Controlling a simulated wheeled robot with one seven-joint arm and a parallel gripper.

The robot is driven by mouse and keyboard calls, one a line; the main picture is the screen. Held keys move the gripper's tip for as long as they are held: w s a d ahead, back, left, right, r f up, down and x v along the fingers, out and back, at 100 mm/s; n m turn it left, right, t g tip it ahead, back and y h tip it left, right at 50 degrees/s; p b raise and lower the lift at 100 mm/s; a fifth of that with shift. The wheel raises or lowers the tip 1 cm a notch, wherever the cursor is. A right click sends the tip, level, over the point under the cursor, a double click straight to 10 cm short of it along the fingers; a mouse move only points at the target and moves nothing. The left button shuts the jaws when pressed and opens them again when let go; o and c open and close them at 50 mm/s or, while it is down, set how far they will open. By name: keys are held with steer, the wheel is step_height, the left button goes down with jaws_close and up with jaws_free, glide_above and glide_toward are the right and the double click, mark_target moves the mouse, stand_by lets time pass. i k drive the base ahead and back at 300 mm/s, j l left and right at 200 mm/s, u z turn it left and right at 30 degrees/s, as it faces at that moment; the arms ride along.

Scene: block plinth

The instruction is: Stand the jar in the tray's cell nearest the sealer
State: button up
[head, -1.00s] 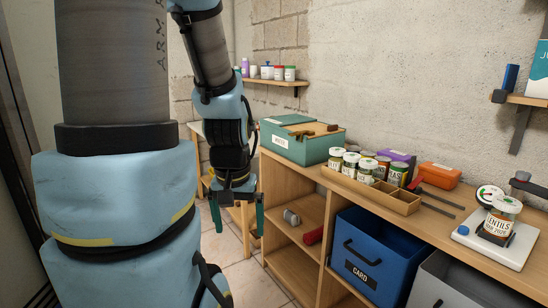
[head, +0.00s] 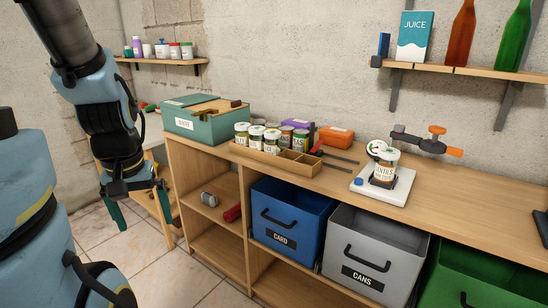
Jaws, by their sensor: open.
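A glass jar with a white lid and a "LENTILS" label (head: 385,168) stands upright on the white base of the sealer (head: 399,193), on the bench. The wooden tray (head: 262,163) is to its left on the same bench. Several lidded jars (head: 257,139) stand in the tray's left and back cells. The cells at its right end (head: 301,157), on the sealer's side, look empty. My gripper (head: 142,212) hangs open and empty at the left, fingers down, in front of the bench's left end and far from the jar and tray.
Dark bars with a red end (head: 335,158) lie between tray and sealer. An orange box (head: 337,136) and a teal box (head: 208,124) stand on the bench. Blue (head: 285,205), grey (head: 375,241) and green bins sit below. A shelf with bottles (head: 462,71) is above right.

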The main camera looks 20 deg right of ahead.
mark_target(305, 166)
steer(key=l+u, duration=0.1)
steer(key=l, duration=2.05)
